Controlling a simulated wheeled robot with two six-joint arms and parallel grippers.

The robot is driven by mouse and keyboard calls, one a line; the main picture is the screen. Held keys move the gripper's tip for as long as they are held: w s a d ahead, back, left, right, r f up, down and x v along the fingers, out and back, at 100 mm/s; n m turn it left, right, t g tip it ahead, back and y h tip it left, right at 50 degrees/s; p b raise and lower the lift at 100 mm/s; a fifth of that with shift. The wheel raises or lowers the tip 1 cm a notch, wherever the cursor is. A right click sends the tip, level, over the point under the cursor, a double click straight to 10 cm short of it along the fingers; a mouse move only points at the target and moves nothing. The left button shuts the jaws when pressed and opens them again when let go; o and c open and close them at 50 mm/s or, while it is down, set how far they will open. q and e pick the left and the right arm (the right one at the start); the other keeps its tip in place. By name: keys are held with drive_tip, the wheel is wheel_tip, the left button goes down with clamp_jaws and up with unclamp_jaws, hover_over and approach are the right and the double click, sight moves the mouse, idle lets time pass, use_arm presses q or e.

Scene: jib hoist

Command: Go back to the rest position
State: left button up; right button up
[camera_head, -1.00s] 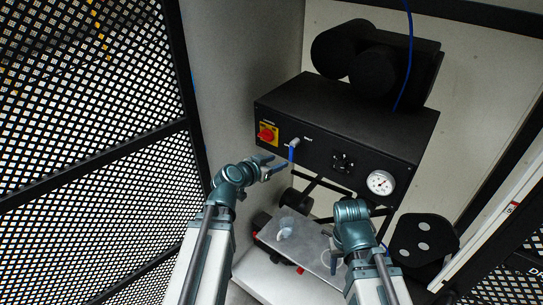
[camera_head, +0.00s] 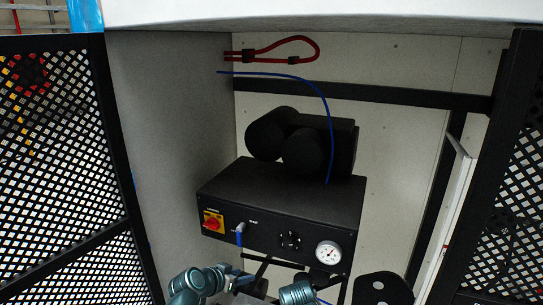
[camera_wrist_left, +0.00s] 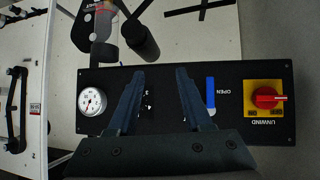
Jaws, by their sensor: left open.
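The black hoist control box (camera_head: 282,200) stands in the bay in the head view. On its front are a red rotary switch on a yellow plate (camera_head: 212,222), a blue-handled lever (camera_head: 239,236), a dark knob (camera_head: 290,240) and a white gauge (camera_head: 328,252). My left gripper (camera_head: 240,279) is low in the head view, below the lever and apart from it. In the left wrist view its two fingers (camera_wrist_left: 160,75) are spread with nothing between them. There the blue lever (camera_wrist_left: 211,93) shows beside one finger. My right arm shows only a wrist joint at the bottom edge; its fingers are not seen.
Black mesh panels (camera_head: 65,150) flank the bay on both sides. A black motor (camera_head: 320,145) sits on the box, with a blue hose (camera_head: 325,105) above. A red looped cable (camera_head: 290,45) hangs on the back wall.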

use_arm(q)
drive_tip(key=s+d+f+g+y, duration=0.2)
drive_tip(key=s+d+f+g, duration=0.35)
drive_tip(key=s+d, duration=0.2)
drive_tip(key=s+a+f+g+y, duration=0.1)
drive_tip(key=s+g+y, duration=0.1)
drive_tip(key=s, duration=0.3)
drive_tip(key=s+a+f+n+g+y, duration=0.1)
drive_tip(key=s+f+g+y, duration=0.1)
drive_tip(key=s, duration=0.3)
drive_tip(key=shift+s+f+y, duration=0.15)
drive_tip(key=shift+f+y, duration=0.05)
drive_tip(key=shift+y, duration=0.4)
drive_tip(key=shift+a, duration=0.15)
